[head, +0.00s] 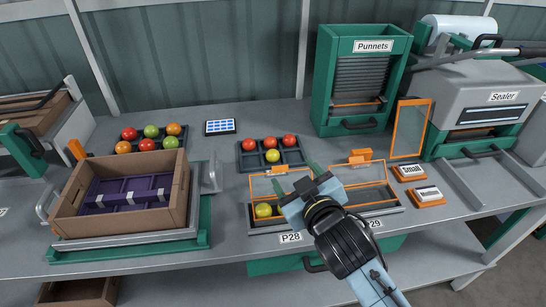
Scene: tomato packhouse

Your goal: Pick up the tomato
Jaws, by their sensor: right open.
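Several red, green and orange tomatoes (151,131) fill another dark tray (184,143) at the left. My right gripper (296,178) is open and empty in this view, its green fingers pointing away over the P28 bin, right of the yellow-green tomato. The gripper and wrist hide part of the bins. My left gripper is out of view.
A cardboard box (66,219) with purple inserts stands on a scale at the left. The green Punnets dispenser (326,85) and grey Sealer (490,85) stand at the back right. Small label blocks (411,171) lie right of the bins. A small tablet (220,127) lies behind.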

